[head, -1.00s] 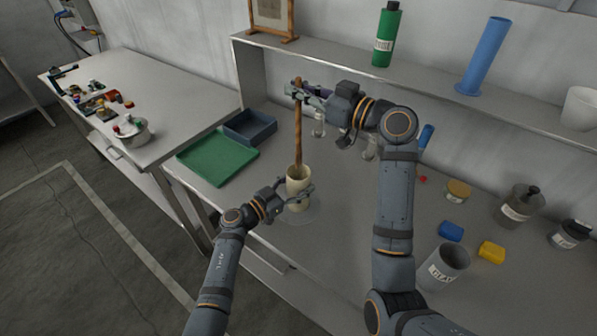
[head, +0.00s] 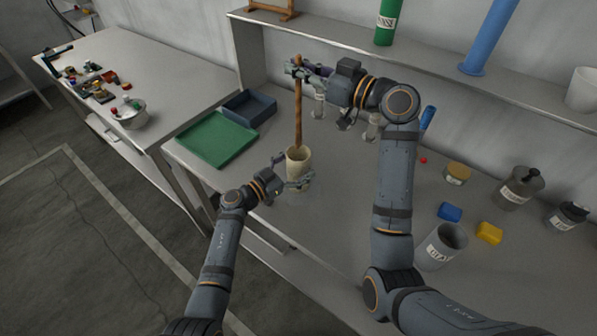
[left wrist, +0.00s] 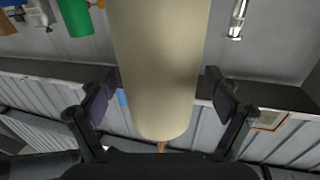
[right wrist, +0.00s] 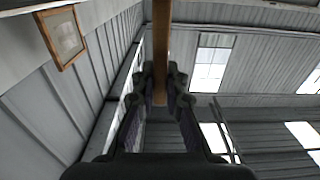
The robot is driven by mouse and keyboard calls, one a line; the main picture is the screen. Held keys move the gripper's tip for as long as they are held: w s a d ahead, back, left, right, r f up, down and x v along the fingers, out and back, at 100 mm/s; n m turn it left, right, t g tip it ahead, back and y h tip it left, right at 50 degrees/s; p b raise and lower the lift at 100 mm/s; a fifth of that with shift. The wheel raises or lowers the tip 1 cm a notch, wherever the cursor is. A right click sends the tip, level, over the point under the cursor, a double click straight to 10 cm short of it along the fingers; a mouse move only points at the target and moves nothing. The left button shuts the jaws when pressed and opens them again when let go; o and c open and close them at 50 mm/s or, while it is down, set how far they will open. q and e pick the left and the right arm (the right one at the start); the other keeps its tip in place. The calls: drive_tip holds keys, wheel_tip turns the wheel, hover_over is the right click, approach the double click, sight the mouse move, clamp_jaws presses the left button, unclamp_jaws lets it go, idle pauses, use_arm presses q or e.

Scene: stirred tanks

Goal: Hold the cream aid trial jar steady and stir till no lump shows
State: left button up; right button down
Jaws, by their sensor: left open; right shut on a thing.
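The cream jar (head: 299,158) stands upright on the bench, and its side fills the middle of the left wrist view (left wrist: 160,65). My left gripper (head: 298,181) is open around the jar's lower part. The left wrist view shows a finger on each side, with gaps between them and the wall. A long brown wooden stick (head: 298,115) stands nearly upright with its lower end inside the jar. My right gripper (head: 297,69) is shut on the stick near its top, and the stick also shows in the right wrist view (right wrist: 161,30). The jar's contents are too small to make out.
A green tray (head: 215,138) and a dark blue bin (head: 249,107) lie left of the jar. A grey labelled beaker (head: 441,246), blue block (head: 449,212) and yellow block (head: 489,233) stand to the right. A shelf (head: 420,59) runs behind. Bare bench lies right of the jar.

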use_arm(q)
drive_tip(key=v, duration=1.1)
drive_tip(key=shift+s+a, duration=0.25)
drive_tip(key=shift+a, duration=0.05)
